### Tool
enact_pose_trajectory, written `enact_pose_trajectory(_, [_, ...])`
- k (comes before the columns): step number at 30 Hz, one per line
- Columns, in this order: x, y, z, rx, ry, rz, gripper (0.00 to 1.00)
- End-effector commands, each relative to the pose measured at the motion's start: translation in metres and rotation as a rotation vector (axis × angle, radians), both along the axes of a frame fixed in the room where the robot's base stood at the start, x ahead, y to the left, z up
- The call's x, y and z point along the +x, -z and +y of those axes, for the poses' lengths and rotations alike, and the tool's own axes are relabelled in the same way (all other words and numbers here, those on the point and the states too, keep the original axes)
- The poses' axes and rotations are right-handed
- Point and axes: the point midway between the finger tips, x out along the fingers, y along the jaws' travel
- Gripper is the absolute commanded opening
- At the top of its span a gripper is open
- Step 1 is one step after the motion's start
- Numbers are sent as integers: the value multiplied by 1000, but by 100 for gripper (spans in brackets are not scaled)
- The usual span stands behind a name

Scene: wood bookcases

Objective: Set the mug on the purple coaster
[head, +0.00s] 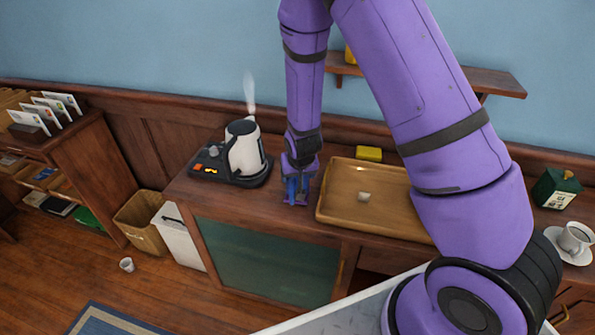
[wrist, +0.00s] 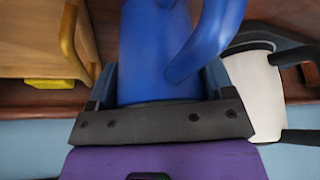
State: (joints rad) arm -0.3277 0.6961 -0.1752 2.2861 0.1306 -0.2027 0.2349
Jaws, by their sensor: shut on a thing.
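My gripper (head: 299,181) is over the cabinet top, between the kettle and the wooden tray in the head view. It is shut on a blue mug (wrist: 150,50), whose handle (wrist: 208,40) curves toward the right in the wrist view. In the head view the mug shows as a small blue shape between the fingers, low over or at the cabinet top; I cannot tell whether it touches.
A steaming kettle (head: 245,150) on a black base stands left of my gripper. A wooden tray (head: 335,214) holding a small pale object (head: 364,197) lies close on the right. A yellow block (head: 369,153) is behind the tray. A white cup (head: 574,238) on a saucer stands far right.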

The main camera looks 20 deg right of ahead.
Motion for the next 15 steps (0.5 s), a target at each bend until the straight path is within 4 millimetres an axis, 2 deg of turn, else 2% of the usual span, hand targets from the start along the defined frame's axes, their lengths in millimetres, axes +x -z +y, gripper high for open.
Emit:
enact_pose_trajectory(3, [-6,12,4,0,-1,1,43])
enact_pose_trajectory(14, [-6,15,4,0,0,0,43])
enact_pose_trajectory(15, [-6,15,4,1,0,0,81])
